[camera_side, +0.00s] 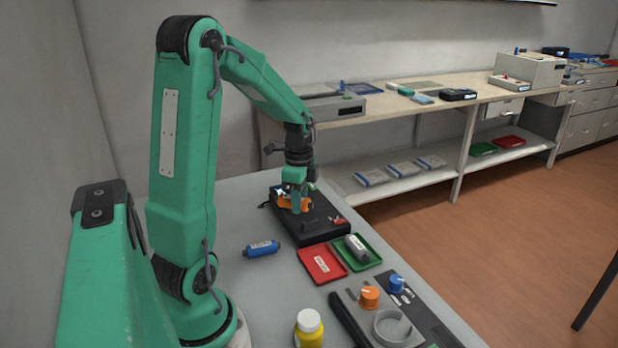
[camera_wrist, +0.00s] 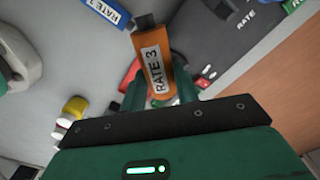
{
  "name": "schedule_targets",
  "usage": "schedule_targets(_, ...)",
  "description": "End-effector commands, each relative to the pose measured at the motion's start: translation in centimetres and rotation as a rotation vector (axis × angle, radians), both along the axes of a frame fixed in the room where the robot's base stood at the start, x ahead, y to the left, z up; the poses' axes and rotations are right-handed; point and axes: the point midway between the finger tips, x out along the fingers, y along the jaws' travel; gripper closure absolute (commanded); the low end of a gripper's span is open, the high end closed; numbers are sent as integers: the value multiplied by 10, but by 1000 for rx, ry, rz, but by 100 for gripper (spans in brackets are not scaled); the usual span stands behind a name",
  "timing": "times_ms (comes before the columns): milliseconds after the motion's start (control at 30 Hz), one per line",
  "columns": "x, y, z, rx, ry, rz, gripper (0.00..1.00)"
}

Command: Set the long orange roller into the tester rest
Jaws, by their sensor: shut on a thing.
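The orange roller (camera_side: 284,202) is in my gripper (camera_side: 297,206), at the black tester (camera_side: 318,217) in the side view. In the wrist view the roller (camera_wrist: 152,50) points away from the gripper, with a white "RATE 3" label and a dark end. My gripper's fingers (camera_wrist: 158,88) are shut on its near part. The tester (camera_wrist: 215,40) is to the right of the roller there. The gripper hides much of the rest, and I cannot tell whether the roller touches it.
A blue roller (camera_side: 262,248) lies on the grey table left of the tester. A red tray (camera_side: 322,265) and a green tray (camera_side: 372,262) with a grey roller (camera_side: 356,246) are in front. A yellow bottle (camera_side: 309,332) and a knobbed panel (camera_side: 350,300) stand nearer.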

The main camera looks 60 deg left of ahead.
Motion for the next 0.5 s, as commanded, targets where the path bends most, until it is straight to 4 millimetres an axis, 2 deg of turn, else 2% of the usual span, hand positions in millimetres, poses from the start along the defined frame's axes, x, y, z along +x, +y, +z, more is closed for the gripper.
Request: schedule_targets(500, 21, 27, 0, 0, 0, -555, 93)
